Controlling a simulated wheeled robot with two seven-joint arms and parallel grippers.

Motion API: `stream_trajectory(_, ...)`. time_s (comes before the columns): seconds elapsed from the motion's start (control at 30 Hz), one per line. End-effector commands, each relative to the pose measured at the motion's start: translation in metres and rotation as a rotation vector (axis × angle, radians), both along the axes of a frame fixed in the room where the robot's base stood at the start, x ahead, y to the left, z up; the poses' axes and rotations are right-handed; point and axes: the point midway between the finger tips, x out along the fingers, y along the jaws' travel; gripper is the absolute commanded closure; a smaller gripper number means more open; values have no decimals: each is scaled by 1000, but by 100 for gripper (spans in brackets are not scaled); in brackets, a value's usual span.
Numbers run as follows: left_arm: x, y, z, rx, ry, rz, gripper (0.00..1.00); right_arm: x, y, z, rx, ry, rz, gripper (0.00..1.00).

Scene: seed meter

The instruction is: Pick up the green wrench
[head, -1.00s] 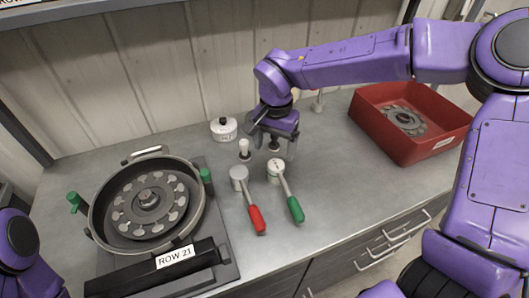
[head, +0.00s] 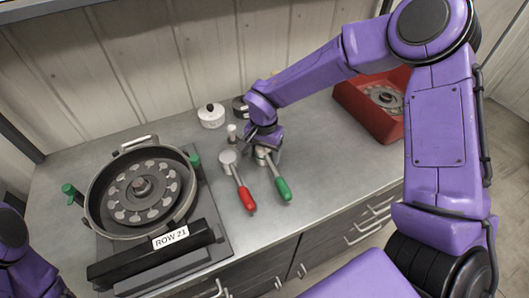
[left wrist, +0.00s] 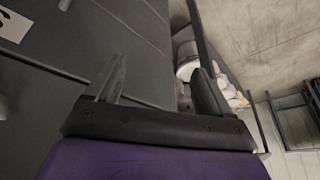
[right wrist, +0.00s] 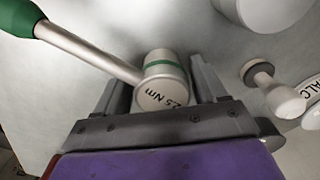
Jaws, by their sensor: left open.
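The green wrench (head: 282,187) lies on the bench, its green handle pointing to the front and its round grey head toward the back. My right gripper (head: 264,142) is down at that head. In the right wrist view, the head, marked 2.5 Nm (right wrist: 160,88), sits between the two open fingers, with a small gap at the left finger. The green grip (right wrist: 18,17) is at the top left there. My left gripper (left wrist: 158,90) is open and empty in the left wrist view, away from the wrench.
A red-handled wrench (head: 244,192) lies just left of the green one. A small white-topped knob (head: 232,131) stands behind them. A white canister (head: 211,116) is farther back. The round seed meter (head: 100,222) is at the left, the red bin (head: 358,108) at the right.

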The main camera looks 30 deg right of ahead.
Motion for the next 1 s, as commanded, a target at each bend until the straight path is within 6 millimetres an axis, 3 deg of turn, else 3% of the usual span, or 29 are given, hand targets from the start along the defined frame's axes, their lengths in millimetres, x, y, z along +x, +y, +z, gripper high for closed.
stream_trajectory(0.03, 0, 0, 0, 0, 0, 0, 18, 0, 0, 0, 0, 0, 0, 47)
stream_trajectory(0.2, 0, 0, 0, 0, 0, 0, 18, 0, 0, 0, 0, 0, 1, 100)
stream_trajectory(0.63, 0, 0, -1, 0, 0, 0, 18, 1, 0, 10, 1, -2, 0, 100)
stream_trajectory(0.77, 0, 0, -3, 0, 0, 0, 18, 1, 0, 32, 4, -6, -1, 100)
stream_trajectory(1.0, 0, 0, -11, 0, 0, 0, 18, -36, -21, 83, 5, -8, -1, 100)
